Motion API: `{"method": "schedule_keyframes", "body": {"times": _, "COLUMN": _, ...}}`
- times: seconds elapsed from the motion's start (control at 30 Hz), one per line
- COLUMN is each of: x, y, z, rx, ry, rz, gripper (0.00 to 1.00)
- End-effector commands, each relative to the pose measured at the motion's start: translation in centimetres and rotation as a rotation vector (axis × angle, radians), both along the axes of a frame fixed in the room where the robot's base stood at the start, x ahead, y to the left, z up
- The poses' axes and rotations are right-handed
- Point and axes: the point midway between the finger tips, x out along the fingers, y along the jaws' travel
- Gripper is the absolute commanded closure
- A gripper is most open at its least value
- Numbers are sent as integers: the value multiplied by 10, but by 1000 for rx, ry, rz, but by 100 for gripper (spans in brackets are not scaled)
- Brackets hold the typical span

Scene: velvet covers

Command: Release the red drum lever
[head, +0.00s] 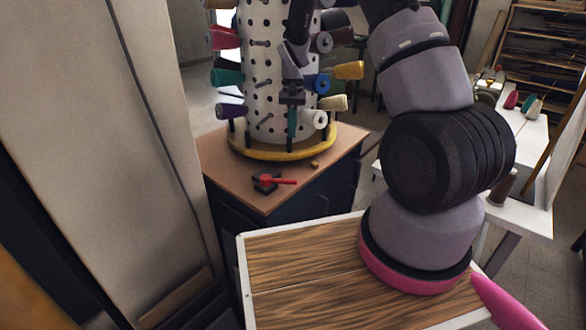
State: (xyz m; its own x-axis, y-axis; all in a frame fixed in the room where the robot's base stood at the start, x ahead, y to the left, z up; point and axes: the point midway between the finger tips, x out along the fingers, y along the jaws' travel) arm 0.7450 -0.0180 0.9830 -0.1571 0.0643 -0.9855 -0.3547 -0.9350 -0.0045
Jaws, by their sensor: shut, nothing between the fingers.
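The red lever (279,181) lies across a small black base (265,184) on the brown cabinet top, in front of the drum. The white perforated drum (262,70) stands upright on a yellow ring base (266,152). My gripper (292,103) hangs downward in front of the drum, above and slightly right of the lever and clear of it. It is shut and empty. A teal patch shows at its fingertips; I cannot tell what it belongs to.
Coloured spools, including a yellow one (347,70) and a green one (227,77), stick out around the drum. The brown cabinet top (225,160) is mostly bare beside the lever. A tall pale panel (80,120) stands at left. My wood-grain deck fills the foreground.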

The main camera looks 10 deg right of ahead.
Motion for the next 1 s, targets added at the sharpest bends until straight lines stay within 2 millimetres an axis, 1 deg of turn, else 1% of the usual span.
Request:
{"method": "schedule_keyframes", "body": {"times": 0.1, "x": 1, "y": 0, "z": -5, "rx": -3, "ry": 5, "rz": 2, "gripper": 100}}
{"method": "schedule_keyframes", "body": {"times": 0.43, "x": 1, "y": 0, "z": -6, "rx": -3, "ry": 6, "rz": 1, "gripper": 100}}
{"method": "schedule_keyframes", "body": {"times": 0.57, "x": -1, "y": 1, "z": -14, "rx": -3, "ry": 10, "rz": 1, "gripper": 100}}
{"method": "schedule_keyframes", "body": {"times": 0.67, "x": -4, "y": 2, "z": -28, "rx": -3, "ry": 11, "rz": 2, "gripper": 100}}
{"method": "schedule_keyframes", "body": {"times": 1.0, "x": -16, "y": 6, "z": -99, "rx": -2, "ry": 11, "rz": 1, "gripper": 100}}
